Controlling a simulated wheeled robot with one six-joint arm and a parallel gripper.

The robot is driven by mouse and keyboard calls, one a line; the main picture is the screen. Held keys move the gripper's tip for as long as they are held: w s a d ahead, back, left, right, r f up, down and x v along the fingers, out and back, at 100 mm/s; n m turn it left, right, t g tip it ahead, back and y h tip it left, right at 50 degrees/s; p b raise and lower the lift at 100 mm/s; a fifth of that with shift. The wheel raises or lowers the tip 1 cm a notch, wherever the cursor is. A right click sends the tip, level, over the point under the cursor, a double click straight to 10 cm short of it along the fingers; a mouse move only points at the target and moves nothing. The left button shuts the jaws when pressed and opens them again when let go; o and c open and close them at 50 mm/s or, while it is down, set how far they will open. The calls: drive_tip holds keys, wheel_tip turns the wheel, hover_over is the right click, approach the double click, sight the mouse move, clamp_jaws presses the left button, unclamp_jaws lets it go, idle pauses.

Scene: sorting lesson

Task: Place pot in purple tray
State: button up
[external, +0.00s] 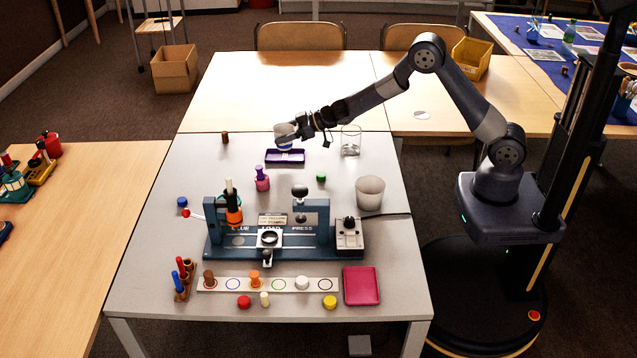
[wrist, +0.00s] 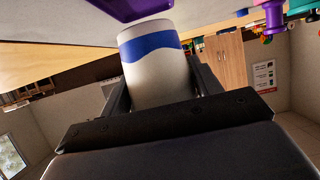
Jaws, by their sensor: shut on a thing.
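The pot (wrist: 155,75) is a pale grey-white cylinder with a wavy blue band, seen large in the wrist view. In the external view the pot (external: 284,130) is small and partly hidden by my gripper (external: 291,138). My gripper (wrist: 165,95) is shut on the pot, one finger on each side of it. The purple tray (external: 285,157) lies on the grey table, and the pot is held above its back edge. Part of the purple tray (wrist: 135,9) also shows at the top of the wrist view, apart from the pot.
A clear glass (external: 351,141) stands right of the tray. A pink-purple bottle (external: 262,181) and a green cap (external: 321,178) stand in front. A white cup (external: 370,192) and a blue press (external: 268,235) are nearer the front. The table left of the tray is mostly clear.

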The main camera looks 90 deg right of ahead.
drive_tip(key=shift+f+b, duration=0.4)
drive_tip(key=shift+f, duration=1.35)
drive_tip(key=shift+f, duration=0.15)
drive_tip(key=o, duration=0.9)
drive_tip(key=shift+o, duration=0.2)
drive_tip(key=shift+r, duration=0.25)
drive_tip(key=shift+s, duration=0.35)
drive_tip(key=v, duration=0.4)
drive_tip(key=shift+s+r, duration=0.15)
wheel_tip(320, 180, up, 7)
drive_tip(key=p, duration=0.2)
